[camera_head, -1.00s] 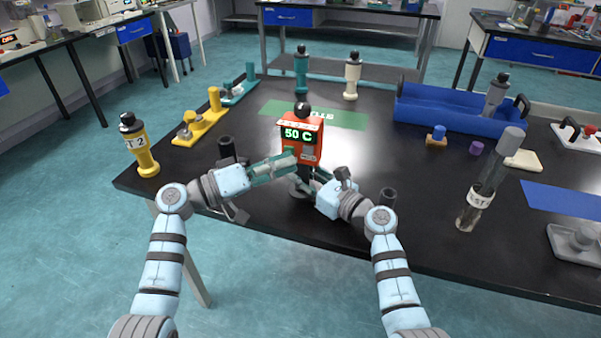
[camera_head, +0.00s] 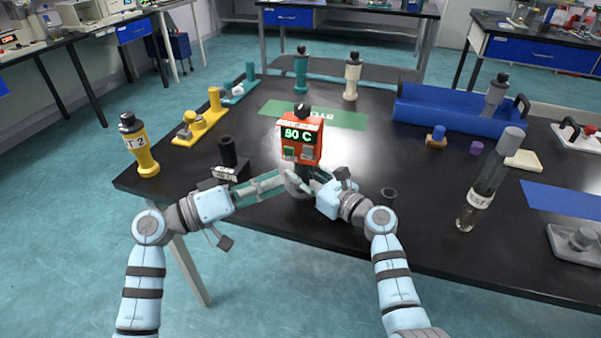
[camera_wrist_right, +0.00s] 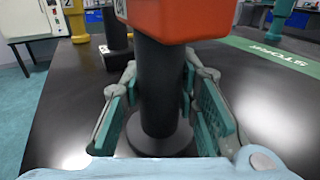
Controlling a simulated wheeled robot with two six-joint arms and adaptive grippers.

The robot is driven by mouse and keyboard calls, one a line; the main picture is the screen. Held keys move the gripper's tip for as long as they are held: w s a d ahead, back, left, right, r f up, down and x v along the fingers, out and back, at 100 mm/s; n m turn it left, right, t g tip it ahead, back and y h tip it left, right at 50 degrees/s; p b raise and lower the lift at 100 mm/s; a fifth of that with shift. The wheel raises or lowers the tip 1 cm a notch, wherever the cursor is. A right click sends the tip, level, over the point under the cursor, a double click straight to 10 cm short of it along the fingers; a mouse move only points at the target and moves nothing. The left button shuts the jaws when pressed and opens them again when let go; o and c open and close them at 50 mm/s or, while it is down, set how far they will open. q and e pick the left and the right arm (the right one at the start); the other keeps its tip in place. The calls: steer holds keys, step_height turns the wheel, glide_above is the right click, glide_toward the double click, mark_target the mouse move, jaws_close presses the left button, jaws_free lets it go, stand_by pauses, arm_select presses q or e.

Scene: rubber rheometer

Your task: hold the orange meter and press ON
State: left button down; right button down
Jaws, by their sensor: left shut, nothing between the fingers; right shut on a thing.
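A green button (camera_head: 289,153) and a grey one (camera_head: 308,153) sit below the display. My right gripper (camera_head: 308,178) is shut on the meter's dark stem; in the right wrist view its teal fingers (camera_wrist_right: 160,112) lie on both sides of the stem (camera_wrist_right: 160,90), under the orange body (camera_wrist_right: 180,18). My left gripper (camera_head: 283,180) is shut and empty, its tips low in front of the meter, below the buttons. Whether the tips touch the stem or base is unclear.
A green mat (camera_head: 315,114) lies behind the meter. A dark holder (camera_head: 229,160) stands to the left, near my left arm, with a yellow bottle (camera_head: 139,147) further left. A glass tube (camera_head: 487,182) and blue tray (camera_head: 455,110) are at right. The table's front edge is close.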

arm_select(q)
steer(key=shift+s+a, duration=0.1)
steer(key=shift+s, duration=0.35)
arm_select(e)
steer(key=c, duration=1.2)
jaws_free()
